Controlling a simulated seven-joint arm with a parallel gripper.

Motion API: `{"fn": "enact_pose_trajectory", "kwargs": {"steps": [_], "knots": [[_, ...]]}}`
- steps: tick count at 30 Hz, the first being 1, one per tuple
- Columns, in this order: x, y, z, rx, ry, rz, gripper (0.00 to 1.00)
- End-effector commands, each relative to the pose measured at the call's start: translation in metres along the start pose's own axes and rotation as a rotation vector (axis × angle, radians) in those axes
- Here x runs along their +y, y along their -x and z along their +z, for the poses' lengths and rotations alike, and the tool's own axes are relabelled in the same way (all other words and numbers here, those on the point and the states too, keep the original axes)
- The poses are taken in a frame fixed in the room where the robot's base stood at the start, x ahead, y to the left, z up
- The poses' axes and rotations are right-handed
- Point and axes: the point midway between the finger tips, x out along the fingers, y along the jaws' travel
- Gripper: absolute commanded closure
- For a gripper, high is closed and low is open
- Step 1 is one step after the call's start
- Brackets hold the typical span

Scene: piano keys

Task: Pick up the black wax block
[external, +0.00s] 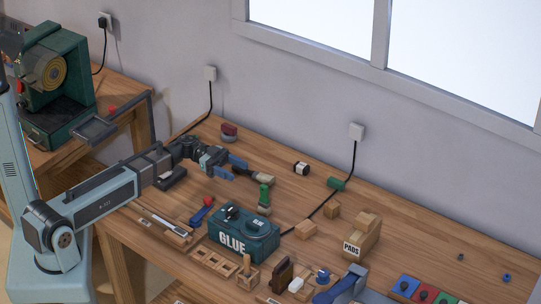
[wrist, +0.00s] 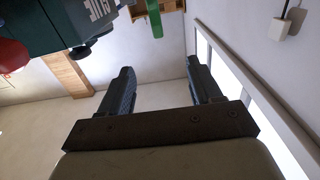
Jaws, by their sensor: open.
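My gripper (external: 236,168) is open over the back left part of the workbench, with its blue fingers pointing right. In the wrist view its two fingers (wrist: 161,70) stand apart with nothing between them. I cannot clearly single out the black wax block. A dark, low block-like thing (external: 172,179) lies on the bench below my forearm, left of the gripper and partly covered by it.
A green glue box (external: 243,234) stands in front of the gripper; it also shows in the wrist view (wrist: 95,14). A brush (external: 254,176) and a green-handled tool (external: 264,196) lie close by. A PADS holder (external: 362,236) stands to the right. Cables run across the bench.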

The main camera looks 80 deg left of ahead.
Motion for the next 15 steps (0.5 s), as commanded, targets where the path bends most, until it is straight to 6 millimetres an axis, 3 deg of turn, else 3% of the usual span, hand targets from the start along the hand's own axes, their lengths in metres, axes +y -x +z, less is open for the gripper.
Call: {"fn": "enact_pose_trajectory", "kwargs": {"steps": [8, 15], "knots": [[0.0, 0.0, -0.041, 0.0, -0.002, 0.0, 0.36], [-0.019, 0.001, -0.039, -0.029, 0.223, -0.004, 0.36]]}}
